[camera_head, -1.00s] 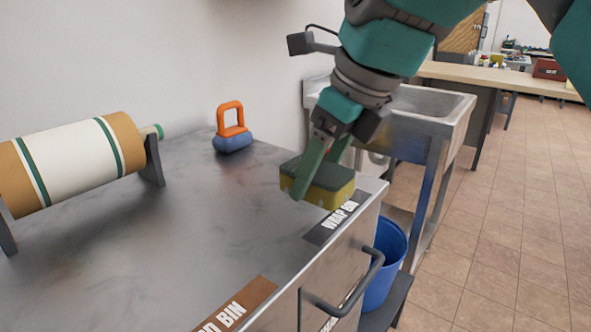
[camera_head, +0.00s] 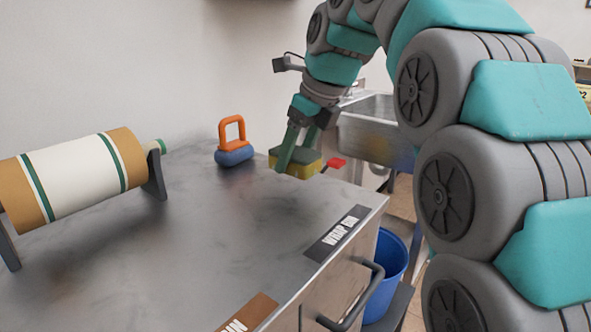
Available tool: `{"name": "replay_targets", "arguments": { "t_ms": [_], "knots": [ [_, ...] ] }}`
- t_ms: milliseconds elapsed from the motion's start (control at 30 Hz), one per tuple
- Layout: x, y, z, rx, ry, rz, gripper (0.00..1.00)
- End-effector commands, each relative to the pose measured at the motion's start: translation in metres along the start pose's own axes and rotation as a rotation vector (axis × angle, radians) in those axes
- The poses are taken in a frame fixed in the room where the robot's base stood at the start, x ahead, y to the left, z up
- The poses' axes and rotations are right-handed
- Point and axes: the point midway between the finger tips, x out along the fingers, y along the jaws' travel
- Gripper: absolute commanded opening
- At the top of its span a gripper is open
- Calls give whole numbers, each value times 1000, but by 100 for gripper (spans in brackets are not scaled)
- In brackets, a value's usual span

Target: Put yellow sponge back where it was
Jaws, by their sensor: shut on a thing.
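The yellow sponge (camera_head: 305,170) with a dark green top is at the far right part of the metal counter (camera_head: 215,225). My gripper (camera_head: 296,158) points down and is shut on the sponge, with a green finger across its near side. The sponge is at or just above the counter top; I cannot tell whether it touches. Part of the sponge is hidden behind the finger.
A blue scrubber with an orange handle (camera_head: 232,133) stands left of the sponge. A paper roll on a stand (camera_head: 80,180) is at the left. A small red object (camera_head: 336,163) shows right of the sponge. A sink (camera_head: 375,130) and blue bucket (camera_head: 390,262) are at the right.

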Motion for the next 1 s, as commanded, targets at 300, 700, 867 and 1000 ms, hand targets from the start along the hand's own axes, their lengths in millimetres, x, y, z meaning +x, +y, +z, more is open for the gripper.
{"name": "replay_targets", "arguments": {
  "t_ms": [300, 700, 867, 1000],
  "knots": [
    [18, 0, -7, 1, 3, 2, 16],
    [34, -1, -13, 0, 1, 1, 16],
    [35, -1, -14, 0, 2, 1, 16],
    [36, -1, -14, 0, 1, 1, 79]
  ]
}}
